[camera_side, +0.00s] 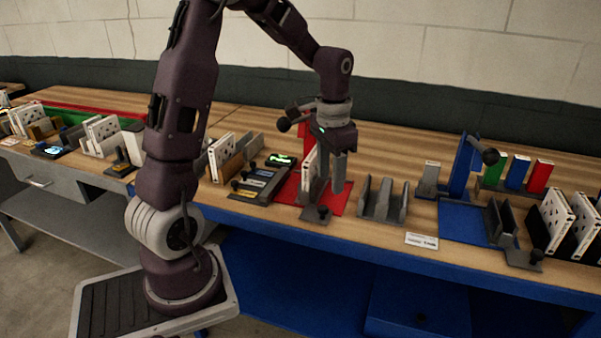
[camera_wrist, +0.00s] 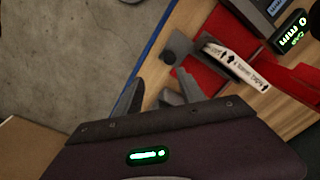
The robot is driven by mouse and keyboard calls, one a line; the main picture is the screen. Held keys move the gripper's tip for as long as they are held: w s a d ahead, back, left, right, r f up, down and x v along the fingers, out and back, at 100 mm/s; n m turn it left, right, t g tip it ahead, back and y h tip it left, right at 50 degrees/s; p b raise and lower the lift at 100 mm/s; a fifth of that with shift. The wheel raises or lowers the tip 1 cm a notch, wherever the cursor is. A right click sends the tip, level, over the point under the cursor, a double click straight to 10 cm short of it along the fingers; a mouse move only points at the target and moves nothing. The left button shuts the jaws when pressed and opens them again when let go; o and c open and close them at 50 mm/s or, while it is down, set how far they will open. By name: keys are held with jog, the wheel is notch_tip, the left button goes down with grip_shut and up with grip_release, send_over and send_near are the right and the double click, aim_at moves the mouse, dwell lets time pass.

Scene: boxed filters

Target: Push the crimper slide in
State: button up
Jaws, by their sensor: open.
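The crimper stands on a red mat (camera_side: 340,197) and has a red upright at its back. Its grey slide with a dark knob (camera_side: 316,213) is at the mat's front edge; the knob also shows in the wrist view (camera_wrist: 168,56). A white filter box (camera_side: 309,166) stands upright in the crimper, and its arrowed edge shows in the wrist view (camera_wrist: 236,66). My gripper (camera_side: 328,188) is open, pointing down over the crimper beside the box. In the wrist view its fingertips (camera_wrist: 158,77) are near the knob with nothing between them. Contact cannot be told.
A dark panel (camera_side: 252,184) with a lit display is left of the crimper; the display reads "0 mm" in the wrist view (camera_wrist: 290,34). A grey slotted holder (camera_side: 384,204) stands to the right. Further right is a blue station (camera_side: 462,222) with a tall post.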

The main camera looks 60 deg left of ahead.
jog(key=s+d+r+t, duration=0.4)
jog(key=s+d+r, duration=0.7)
jog(key=s+d, duration=0.2)
jog(key=w+a+f+g, duration=0.2)
jog(key=w+a+f, duration=0.1)
jog(key=w+a, duration=0.3)
jog(key=g, duration=0.2)
send_near(304, 214)
jog(key=w+d+f, duration=0.3)
jog(key=w+d, duration=0.1)
jog(key=w, duration=0.1)
jog(key=shift+d+f, duration=0.3)
jog(key=shift+f, duration=0.1)
jog(key=s+a, duration=0.2)
jog(key=s+a+f, duration=0.1)
jog(key=s+a, duration=0.1)
jog(key=a, duration=0.1)
jog(key=shift+s+f, duration=0.15)
jog(key=shift+s, duration=0.25)
jog(key=w+d, duration=0.5)
jog(key=shift+w+r, duration=0.1)
jog(key=shift+r, duration=0.25)
notch_tip(304, 214, up, 7)
jog(key=s+d+r+t, duration=0.4)
jog(key=s+d+r, duration=0.9)
jog(key=s+d, duration=0.1)
jog(key=shift+s+d, duration=0.2)
jog(key=shift+s, duration=0.4)
